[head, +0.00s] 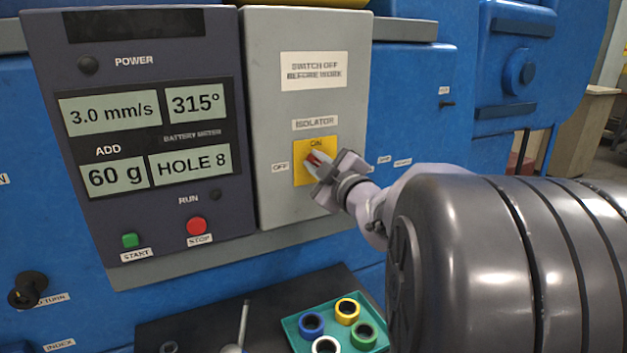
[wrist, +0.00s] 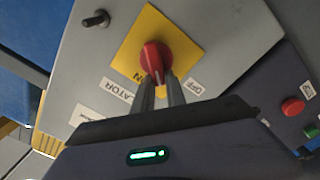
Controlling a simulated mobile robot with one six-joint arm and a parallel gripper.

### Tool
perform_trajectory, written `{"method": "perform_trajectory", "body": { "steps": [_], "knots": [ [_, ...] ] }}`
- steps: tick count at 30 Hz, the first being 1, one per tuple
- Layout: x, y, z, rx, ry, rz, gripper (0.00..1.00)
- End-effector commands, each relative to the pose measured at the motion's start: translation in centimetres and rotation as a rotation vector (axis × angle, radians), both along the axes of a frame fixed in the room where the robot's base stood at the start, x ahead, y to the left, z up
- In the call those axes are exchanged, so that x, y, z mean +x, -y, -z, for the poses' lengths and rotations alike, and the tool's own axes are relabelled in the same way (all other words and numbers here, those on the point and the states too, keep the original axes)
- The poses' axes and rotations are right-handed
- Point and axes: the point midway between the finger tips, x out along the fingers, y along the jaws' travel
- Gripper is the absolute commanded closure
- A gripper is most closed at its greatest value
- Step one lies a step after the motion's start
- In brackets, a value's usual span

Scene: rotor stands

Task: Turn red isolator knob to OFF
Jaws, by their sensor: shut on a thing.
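The red isolator knob (head: 315,158) sits on a yellow plate (head: 328,143) on the grey isolator box (head: 262,95). ON is printed above the knob and an OFF label (head: 280,167) is at its left. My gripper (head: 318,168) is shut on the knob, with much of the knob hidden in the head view. The visible red part slants toward the upper left, between ON and OFF; its exact angle is hard to tell. In the wrist view the red knob (wrist: 155,57) shows at the tips of both fingers (wrist: 158,84).
A dark panel with displays is at the left, with a green START button (head: 130,241) and a red STOP button (head: 196,226). Below, a teal tray (head: 297,341) holds several coloured rings. A small dark knob (wrist: 96,19) shows in the wrist view.

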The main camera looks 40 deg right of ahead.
Motion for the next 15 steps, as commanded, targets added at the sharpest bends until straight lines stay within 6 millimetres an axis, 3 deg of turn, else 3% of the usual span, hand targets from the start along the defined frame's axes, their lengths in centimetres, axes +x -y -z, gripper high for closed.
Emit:
{"method": "perform_trajectory", "body": {
  "steps": [15],
  "knots": [
    [0.14,-0.54,1.45,-0.445,-0.105,0.001,1.00]
  ]
}}
